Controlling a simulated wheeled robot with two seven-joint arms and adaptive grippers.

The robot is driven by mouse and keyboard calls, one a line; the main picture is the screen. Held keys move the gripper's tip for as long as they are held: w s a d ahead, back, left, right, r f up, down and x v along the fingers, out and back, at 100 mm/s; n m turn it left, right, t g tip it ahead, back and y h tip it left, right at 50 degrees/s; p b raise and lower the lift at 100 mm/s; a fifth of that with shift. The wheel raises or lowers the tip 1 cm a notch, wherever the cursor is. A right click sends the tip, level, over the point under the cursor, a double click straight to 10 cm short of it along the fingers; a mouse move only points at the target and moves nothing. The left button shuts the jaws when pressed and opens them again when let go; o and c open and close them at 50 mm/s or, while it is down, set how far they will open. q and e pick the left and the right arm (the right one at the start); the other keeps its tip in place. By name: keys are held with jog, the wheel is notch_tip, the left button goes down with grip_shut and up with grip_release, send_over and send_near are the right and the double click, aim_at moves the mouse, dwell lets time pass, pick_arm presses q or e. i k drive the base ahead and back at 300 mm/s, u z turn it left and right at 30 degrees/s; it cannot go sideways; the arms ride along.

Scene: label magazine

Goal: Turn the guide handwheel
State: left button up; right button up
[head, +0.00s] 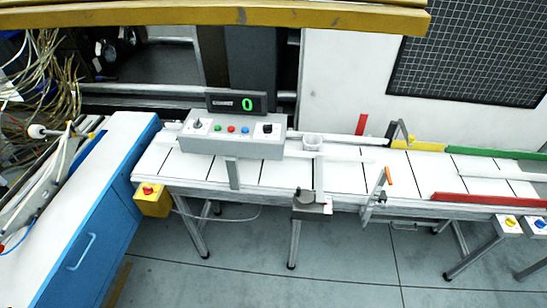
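A dark round wheel-like part (308,198) sits at the front edge of the white conveyor table (270,178), near its middle. It looks like the guide handwheel, with a small upright knob on its left side. It is small in the picture, so its turned position cannot be read. A light plate lies at its right side. A post with an orange handle (388,176) stands further right on the same edge. Neither of my grippers shows in the head view.
A yellow box with a red button (152,200) hangs front left. A blue cabinet (95,215) stands left. The floor in front is clear.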

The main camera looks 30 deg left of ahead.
aim_at(303, 196)
jog(key=u, duration=0.2)
jog(key=i, duration=0.35)
jog(key=u, duration=0.45)
